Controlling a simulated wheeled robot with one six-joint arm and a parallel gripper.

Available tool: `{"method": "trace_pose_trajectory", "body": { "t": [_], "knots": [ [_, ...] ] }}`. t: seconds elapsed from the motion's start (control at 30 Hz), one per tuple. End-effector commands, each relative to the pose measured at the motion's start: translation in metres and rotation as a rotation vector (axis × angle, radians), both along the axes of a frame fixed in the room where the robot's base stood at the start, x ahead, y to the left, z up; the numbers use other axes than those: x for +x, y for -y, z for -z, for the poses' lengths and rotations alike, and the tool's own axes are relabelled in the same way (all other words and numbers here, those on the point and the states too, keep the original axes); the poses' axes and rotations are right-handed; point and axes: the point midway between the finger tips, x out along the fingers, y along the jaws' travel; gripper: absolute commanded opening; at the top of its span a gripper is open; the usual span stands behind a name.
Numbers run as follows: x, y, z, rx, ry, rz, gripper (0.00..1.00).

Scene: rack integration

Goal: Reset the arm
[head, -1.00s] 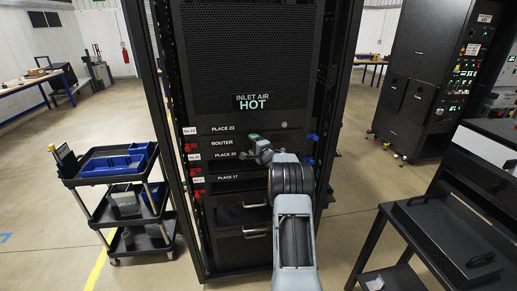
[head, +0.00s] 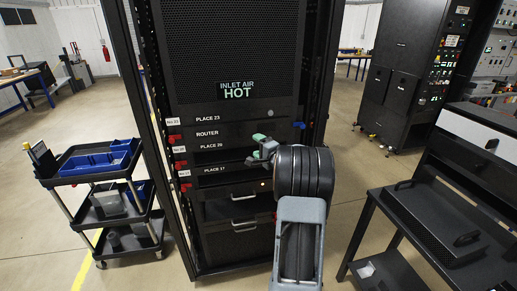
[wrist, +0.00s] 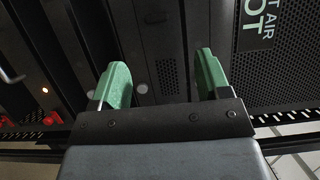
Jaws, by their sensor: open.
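My gripper (head: 257,147) is in front of the rack, near the labels PLACE 20 and PLACE 17. In the wrist view my gripper (wrist: 160,88) shows two green fingers set wide apart with nothing between them. The rack's dark front panels lie beyond the fingers. My grey and black arm reaches up from the bottom of the head view and hides part of the rack's right side.
The tall black rack (head: 225,60) carries an INLET AIR HOT sign, red and blue handles. A cart with blue bins (head: 95,163) stands left. A black table (head: 385,222) holding a flat black unit (head: 440,222) stands right. Floor between is open.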

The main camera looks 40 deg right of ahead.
Motion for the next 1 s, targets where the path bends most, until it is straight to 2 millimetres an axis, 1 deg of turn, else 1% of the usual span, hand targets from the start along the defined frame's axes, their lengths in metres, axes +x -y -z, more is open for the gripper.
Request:
{"method": "trace_pose_trajectory", "body": {
  "t": [0.5, 0.57, 0.67, 0.73, 0.77, 0.8, 0.87, 0.93, 0.97, 1.0],
  "knots": [
    [0.0, 0.0, 0.0, -0.007, 0.0, 0.0, 0.7],
    [0.0, 0.0, 0.0, -0.035, -0.003, 0.001, 0.7],
    [-0.001, 0.007, 0.008, -0.148, -0.053, 0.037, 0.7],
    [-0.004, 0.019, 0.022, -0.265, -0.141, 0.1, 0.7],
    [-0.008, 0.025, 0.032, -0.318, -0.198, 0.132, 0.7],
    [-0.016, 0.033, 0.05, -0.388, -0.292, 0.174, 0.7],
    [-0.032, 0.042, 0.069, -0.499, -0.45, 0.225, 0.7],
    [-0.053, 0.04, 0.081, -0.628, -0.643, 0.242, 0.7],
    [-0.061, 0.035, 0.084, -0.679, -0.724, 0.229, 0.7],
    [-0.073, 0.024, 0.086, -0.742, -0.832, 0.2, 0.7]
  ]
}}
